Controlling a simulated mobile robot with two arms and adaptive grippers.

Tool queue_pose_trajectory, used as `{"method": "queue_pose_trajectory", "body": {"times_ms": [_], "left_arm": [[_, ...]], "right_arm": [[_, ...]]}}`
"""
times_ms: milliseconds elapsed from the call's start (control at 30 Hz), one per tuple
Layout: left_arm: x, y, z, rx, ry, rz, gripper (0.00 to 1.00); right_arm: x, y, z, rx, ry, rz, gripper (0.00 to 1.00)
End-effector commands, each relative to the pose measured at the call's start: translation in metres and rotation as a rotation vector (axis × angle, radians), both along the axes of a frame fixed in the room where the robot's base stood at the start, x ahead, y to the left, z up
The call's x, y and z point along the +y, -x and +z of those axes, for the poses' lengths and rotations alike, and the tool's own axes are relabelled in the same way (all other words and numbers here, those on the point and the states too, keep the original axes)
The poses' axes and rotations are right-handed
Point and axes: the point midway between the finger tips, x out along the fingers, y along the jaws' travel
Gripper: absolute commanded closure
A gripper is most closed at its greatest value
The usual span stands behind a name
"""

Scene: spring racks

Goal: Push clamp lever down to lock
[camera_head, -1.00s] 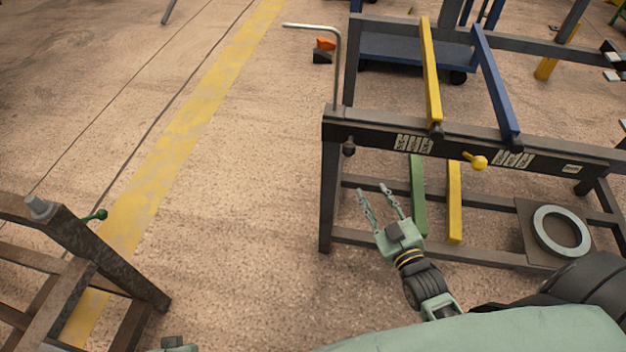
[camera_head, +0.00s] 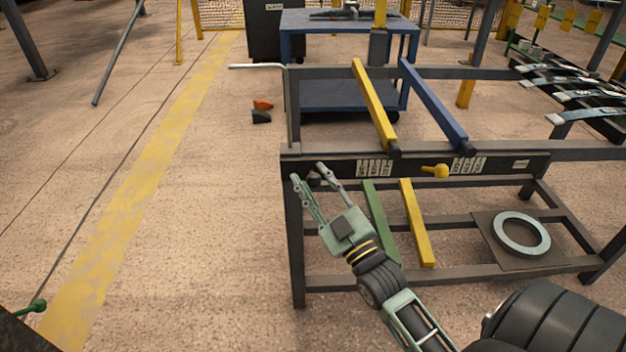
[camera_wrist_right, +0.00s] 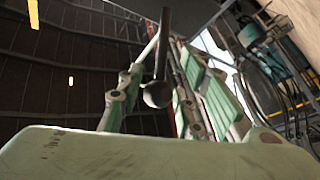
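A black ball-ended clamp lever (camera_wrist_right: 157,93) shows in the right wrist view between my right gripper's fingers, its dark rod running up from the ball. In the head view it sits at the left end of the rack's front rail (camera_head: 330,166), mostly hidden by the fingertips. My right gripper (camera_head: 308,174) is open, with one finger on each side of the lever; I cannot tell whether either touches it. A yellow ball-ended lever (camera_head: 437,171) sits farther right on the same rail. My left gripper is not in view.
Yellow (camera_head: 374,105) and blue (camera_head: 434,105) bars lie across the rack top. A bent grey rod (camera_head: 257,66) sticks out at its left. A ring (camera_head: 521,234) lies on the lower shelf. A green-knobbed lever (camera_head: 38,305) is at lower left.

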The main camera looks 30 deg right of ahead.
Motion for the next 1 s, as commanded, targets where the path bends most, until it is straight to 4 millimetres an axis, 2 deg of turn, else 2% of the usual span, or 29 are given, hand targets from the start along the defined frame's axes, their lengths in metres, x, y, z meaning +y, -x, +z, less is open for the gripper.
{"method": "queue_pose_trajectory", "body": {"times_ms": [133,400,767,1000], "left_arm": [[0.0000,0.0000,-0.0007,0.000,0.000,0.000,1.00],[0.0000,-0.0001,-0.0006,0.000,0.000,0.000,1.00],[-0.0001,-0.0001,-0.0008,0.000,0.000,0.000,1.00],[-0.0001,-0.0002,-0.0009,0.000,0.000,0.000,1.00]], "right_arm": [[-0.0002,-0.0073,0.0028,0.000,0.000,0.000,0.67],[-0.0003,-0.0081,0.0026,0.001,0.000,0.000,0.68],[0.0000,-0.0079,0.0025,0.001,0.000,0.000,1.00],[0.0003,-0.0079,0.0023,0.002,-0.001,0.001,1.00]]}}
